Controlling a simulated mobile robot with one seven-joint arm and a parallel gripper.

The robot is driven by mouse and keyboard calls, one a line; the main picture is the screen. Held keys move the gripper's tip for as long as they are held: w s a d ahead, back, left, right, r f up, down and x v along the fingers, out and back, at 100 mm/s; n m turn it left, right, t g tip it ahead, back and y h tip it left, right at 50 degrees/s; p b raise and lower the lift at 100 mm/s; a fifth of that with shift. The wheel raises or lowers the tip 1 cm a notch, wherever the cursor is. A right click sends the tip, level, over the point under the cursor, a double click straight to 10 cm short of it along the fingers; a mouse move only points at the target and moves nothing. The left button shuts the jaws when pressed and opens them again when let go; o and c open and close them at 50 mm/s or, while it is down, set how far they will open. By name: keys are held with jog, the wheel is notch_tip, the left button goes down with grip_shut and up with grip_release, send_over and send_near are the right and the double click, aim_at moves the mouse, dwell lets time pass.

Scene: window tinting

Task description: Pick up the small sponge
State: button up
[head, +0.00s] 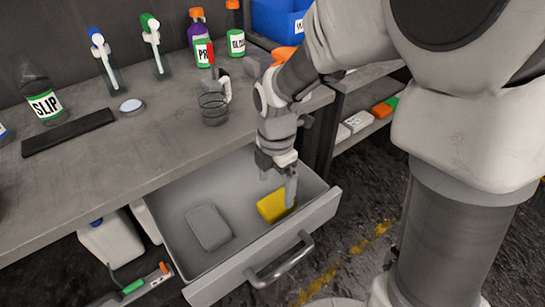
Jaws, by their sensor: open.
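The small sponge, a yellow block (271,206), lies in the open drawer (321,207) near its right end. My gripper (279,192) points down into the drawer over the sponge. Its jaws are open, and one finger shows in front of the sponge's right part. I cannot tell whether the fingers touch the sponge or stand around it. The sponge's right end is partly hidden by the finger.
A grey rounded pad (209,228) lies in the drawer to the left of the sponge. The drawer's front has a metal handle (283,262). A shelf with small blocks (358,121) stands behind right.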

aim_at(277, 201)
jog(key=f, duration=0.2)
jog(key=f+b, duration=0.1)
jog(key=f, duration=0.1)
jog(key=f+b, duration=0.1)
jog(key=f, duration=0.2)
jog(key=shift+w+d+f, duration=0.1)
jog(key=shift+w, duration=0.15)
jog(key=shift+c, duration=0.3)
jog(key=c, duration=1.2)
